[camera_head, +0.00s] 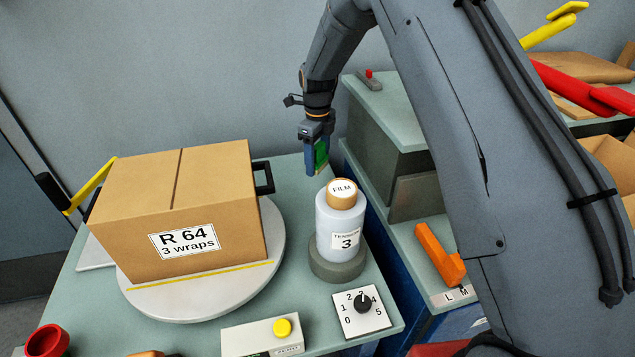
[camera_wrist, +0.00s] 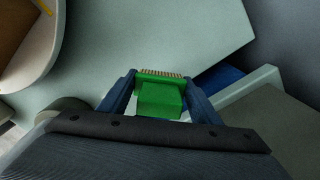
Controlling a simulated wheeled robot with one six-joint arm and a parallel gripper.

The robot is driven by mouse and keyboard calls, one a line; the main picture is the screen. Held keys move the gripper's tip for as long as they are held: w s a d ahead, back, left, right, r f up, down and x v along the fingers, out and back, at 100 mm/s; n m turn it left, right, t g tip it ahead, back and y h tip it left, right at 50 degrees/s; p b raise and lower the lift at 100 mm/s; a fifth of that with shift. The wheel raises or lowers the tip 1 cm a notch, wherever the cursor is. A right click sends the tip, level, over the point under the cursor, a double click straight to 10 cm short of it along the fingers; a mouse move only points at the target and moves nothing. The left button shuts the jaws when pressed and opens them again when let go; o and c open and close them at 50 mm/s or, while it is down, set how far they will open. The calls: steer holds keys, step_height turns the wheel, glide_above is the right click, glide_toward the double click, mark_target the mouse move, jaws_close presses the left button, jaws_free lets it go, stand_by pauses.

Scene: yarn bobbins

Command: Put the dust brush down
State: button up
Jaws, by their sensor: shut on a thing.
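The dust brush is green with a row of brownish bristles. It shows between the two blue fingers in the wrist view (camera_wrist: 160,98), and as a small green piece in the head view (camera_head: 321,153). My gripper (camera_head: 317,160) is shut on the brush, and its fingers flank it in the wrist view (camera_wrist: 162,92). The gripper is above the back right part of the grey-green table (camera_head: 290,185), behind the film roll. The brush appears held above the tabletop; the exact gap is hard to tell.
A carton labelled R 64 (camera_head: 190,205) sits on a round turntable (camera_head: 200,306). A film roll (camera_head: 341,225) stands on a grey base (camera_head: 337,262). A dial plate (camera_head: 361,312) and a yellow-button box (camera_head: 262,338) lie in front.

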mark_target(318, 145)
steer(key=shift+f, duration=3.45)
steer(key=shift+f, duration=0.1)
steer(key=o, duration=1.1)
steer(key=shift+f, duration=0.1)
step_height(318, 145, up, 12)
steer(key=shift+r, duration=0.25)
